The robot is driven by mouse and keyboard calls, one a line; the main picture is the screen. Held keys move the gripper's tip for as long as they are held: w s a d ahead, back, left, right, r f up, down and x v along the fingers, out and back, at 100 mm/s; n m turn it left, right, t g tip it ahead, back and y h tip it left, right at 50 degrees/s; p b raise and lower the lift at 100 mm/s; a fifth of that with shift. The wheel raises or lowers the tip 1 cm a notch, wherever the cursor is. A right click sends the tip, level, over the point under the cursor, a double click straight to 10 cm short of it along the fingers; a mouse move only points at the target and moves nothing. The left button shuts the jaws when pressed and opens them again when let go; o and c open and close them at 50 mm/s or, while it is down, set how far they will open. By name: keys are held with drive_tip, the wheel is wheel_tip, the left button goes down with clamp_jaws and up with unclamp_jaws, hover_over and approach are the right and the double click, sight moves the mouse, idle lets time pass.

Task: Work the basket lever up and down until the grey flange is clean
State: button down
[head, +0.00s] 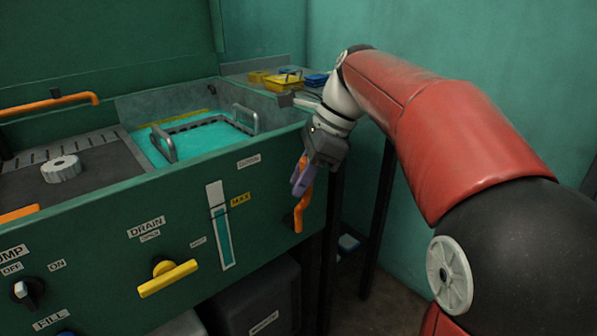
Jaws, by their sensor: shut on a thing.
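My gripper (301,180) is at the right end of the green washer's front and is shut on the orange basket lever (299,219). The lever's lower part shows below the fingers; its upper part is partly hidden by them. The basket (246,119) has grey loop handles and a dark slotted rim, and sits in the tank of teal liquid. A round grey part with a notched edge (61,169), which looks like the grey flange, lies on the dark draining surface left of the tank. I cannot tell how clean it is.
The front panel holds a yellow drain handle (167,277), a level gauge (220,226) and a pump knob (27,291). An orange lid handle (49,103) is at the back left. Yellow trays (284,82) and a blue tray (316,80) stand behind the tank. Dark posts stand below my forearm.

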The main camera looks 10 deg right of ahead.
drive_tip(key=c, duration=1.3)
unclamp_jaws()
drive_tip(key=shift+d+r, duration=0.1)
drive_tip(key=p+v, duration=0.1)
drive_tip(key=v, duration=0.6)
drive_tip(key=shift+d+r+p, duration=0.1)
drive_tip(key=shift+r+p, duration=0.15)
drive_tip(key=shift+p, duration=0.05)
